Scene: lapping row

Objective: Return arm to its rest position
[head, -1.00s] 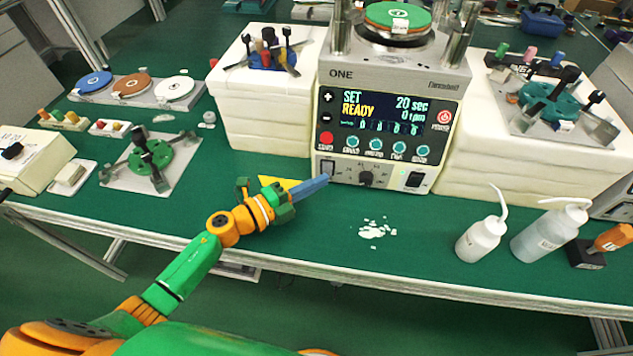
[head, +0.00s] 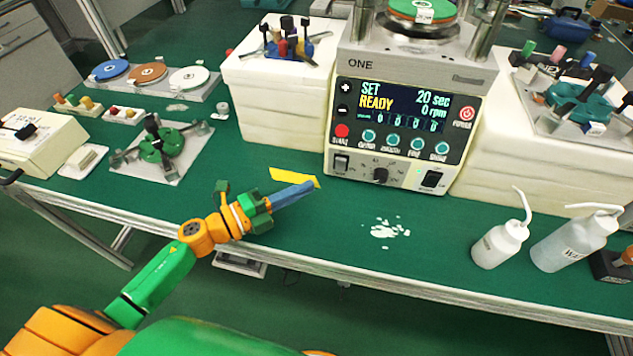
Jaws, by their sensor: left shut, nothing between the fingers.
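My left arm comes in from the lower left in the head view. Its gripper (head: 290,194) is shut with nothing held. The blue fingers point right, over the front part of the green bench (head: 330,222), in front of the lapping machine (head: 405,110). A flat yellow piece (head: 293,176) lies on the bench just behind the fingers. My right gripper does not show.
White fragments (head: 385,231) lie right of the gripper. Two white wash bottles (head: 500,243) stand at the right. A green fixture (head: 162,147) on a plate and a row of coloured discs (head: 148,73) are at the left. White blocks flank the machine.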

